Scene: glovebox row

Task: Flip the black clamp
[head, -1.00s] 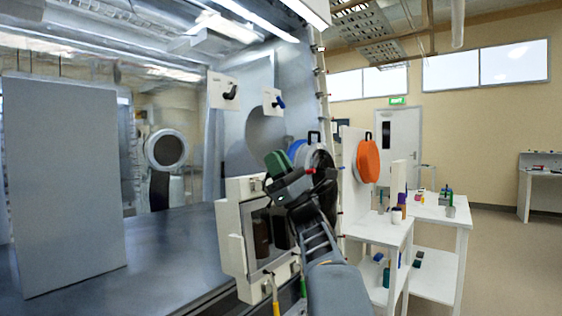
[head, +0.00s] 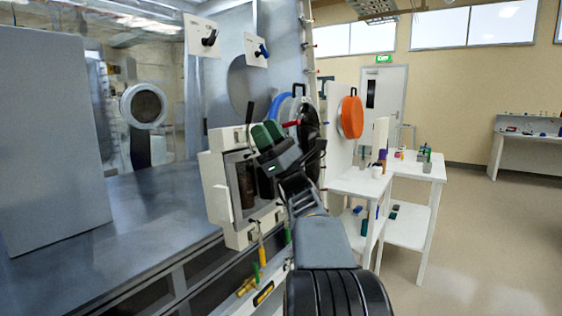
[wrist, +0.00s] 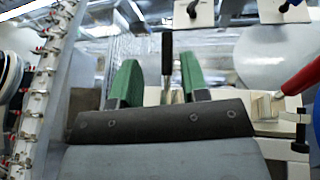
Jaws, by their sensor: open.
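The black clamp (head: 249,112) shows as an upright dark handle at the top edge of a white box frame in the head view. In the wrist view its black handle (wrist: 167,62) stands upright between my two green fingers. My gripper (head: 268,131) is open, with its green fingertips close to the right of the clamp in the head view. In the wrist view the fingers (wrist: 160,72) are apart on either side of the handle, with gaps visible. The clamp's base is hidden behind my gripper in the wrist view.
The white box frame (head: 216,190) also carries a red-handled clamp (head: 291,124) at right. Yellow (head: 262,255) and green handles hang below. A black lever (head: 210,38) and a blue lever (head: 262,50) sit on plates above. White tables (head: 412,168) stand right.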

